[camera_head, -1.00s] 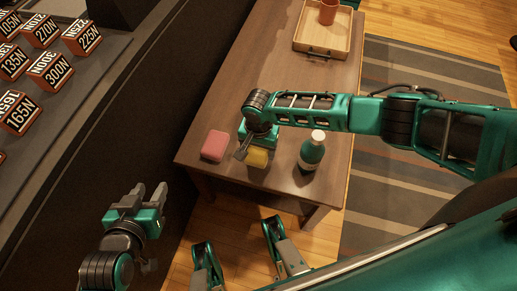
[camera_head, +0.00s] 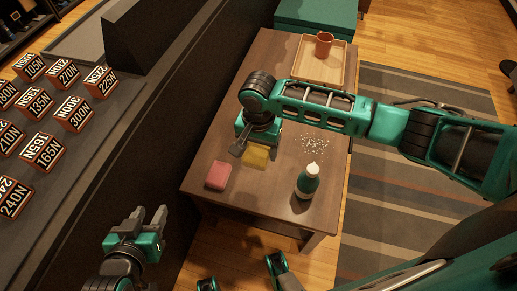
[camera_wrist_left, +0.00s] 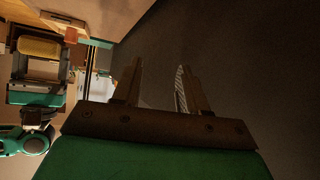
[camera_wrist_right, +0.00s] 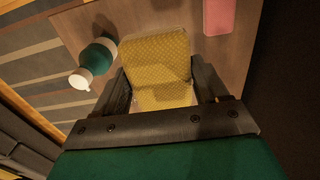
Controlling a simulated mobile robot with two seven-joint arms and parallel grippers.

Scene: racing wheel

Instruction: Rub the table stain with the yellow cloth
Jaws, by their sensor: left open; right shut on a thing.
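The yellow cloth (camera_head: 256,156) is at my right gripper (camera_head: 241,146), over the wooden table (camera_head: 225,203). In the right wrist view the cloth (camera_wrist_right: 158,58) sits between the two fingers, which are shut on it. The stain (camera_head: 315,144), a patch of pale specks, lies on the table to the right of the cloth, near my right forearm. My left gripper (camera_head: 138,222) is open and empty, off the table's left side. In the left wrist view its fingers (camera_wrist_left: 160,85) are apart with nothing between them.
A pink sponge-like block (camera_head: 217,175) lies left of the cloth. A green bottle with a white cap (camera_head: 308,181) stands below the stain. A wooden tray (camera_head: 317,71) with a reddish cup (camera_head: 323,45) is at the far end. A dark counter with numbered blocks (camera_head: 65,103) is at left.

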